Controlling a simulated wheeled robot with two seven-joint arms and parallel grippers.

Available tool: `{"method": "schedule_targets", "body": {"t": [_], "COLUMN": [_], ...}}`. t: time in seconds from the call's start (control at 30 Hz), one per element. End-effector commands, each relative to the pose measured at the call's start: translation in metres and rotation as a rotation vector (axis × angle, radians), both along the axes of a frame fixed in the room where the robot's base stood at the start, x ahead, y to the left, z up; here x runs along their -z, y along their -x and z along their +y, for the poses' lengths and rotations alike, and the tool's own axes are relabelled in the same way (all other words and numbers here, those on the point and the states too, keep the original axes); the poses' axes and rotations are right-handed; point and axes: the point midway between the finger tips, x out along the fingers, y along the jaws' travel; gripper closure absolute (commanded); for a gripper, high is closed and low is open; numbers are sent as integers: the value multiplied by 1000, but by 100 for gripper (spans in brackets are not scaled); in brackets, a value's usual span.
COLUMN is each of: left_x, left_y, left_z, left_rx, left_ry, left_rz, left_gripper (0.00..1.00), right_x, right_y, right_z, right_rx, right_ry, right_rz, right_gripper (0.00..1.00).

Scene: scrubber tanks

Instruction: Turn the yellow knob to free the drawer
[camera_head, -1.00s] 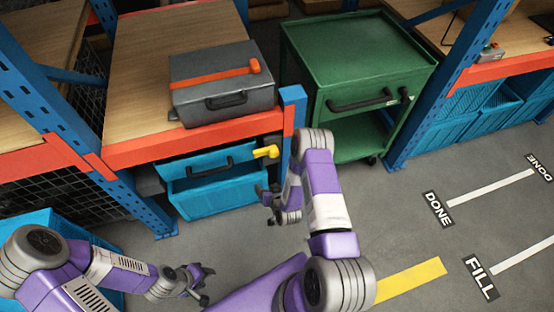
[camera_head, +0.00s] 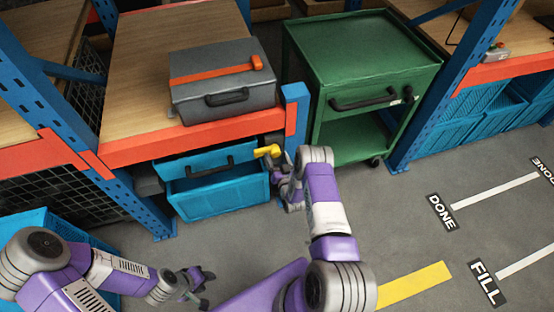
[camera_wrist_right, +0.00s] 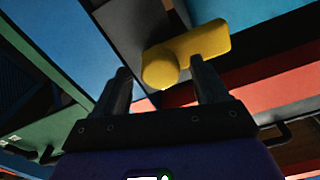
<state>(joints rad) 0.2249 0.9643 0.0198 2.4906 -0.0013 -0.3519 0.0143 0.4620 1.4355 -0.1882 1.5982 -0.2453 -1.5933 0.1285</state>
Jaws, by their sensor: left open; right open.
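The yellow knob (camera_head: 267,151) sticks out under the orange shelf beam, at the upper right of the blue drawer (camera_head: 218,190). In the right wrist view the knob (camera_wrist_right: 185,52) has a round hub at left and a handle pointing right. My right gripper (camera_head: 276,172) is just below and right of the knob. In the wrist view its two spread fingers (camera_wrist_right: 160,78) point at the knob, with the knob just beyond the tips; whether they touch I cannot tell. My left gripper (camera_head: 206,286) is open and empty, low over the floor at left.
A grey case (camera_head: 222,88) with an orange strap lies on the wooden shelf above the drawer. A blue rack post (camera_head: 294,118) stands right of the knob. A green cart (camera_head: 365,60) stands further right.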

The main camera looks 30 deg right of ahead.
Motion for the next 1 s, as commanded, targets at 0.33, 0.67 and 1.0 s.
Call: {"method": "schedule_targets", "body": {"t": [0.33,0.67,1.0], "left_x": [1,1,2], "left_y": [0,0,0], "left_z": [0,0,0], "left_rx": [0,0,0], "left_ry": [0,0,0], "left_rz": [0,0,0], "left_gripper": [57,57,57], "right_x": [-1,0,0], "right_y": [-4,-3,-4], "right_z": [-1,-1,1], "right_rx": [1,1,-1], "right_ry": [0,0,-9], "right_rz": [1,1,0], "right_gripper": [32,82,100]}}
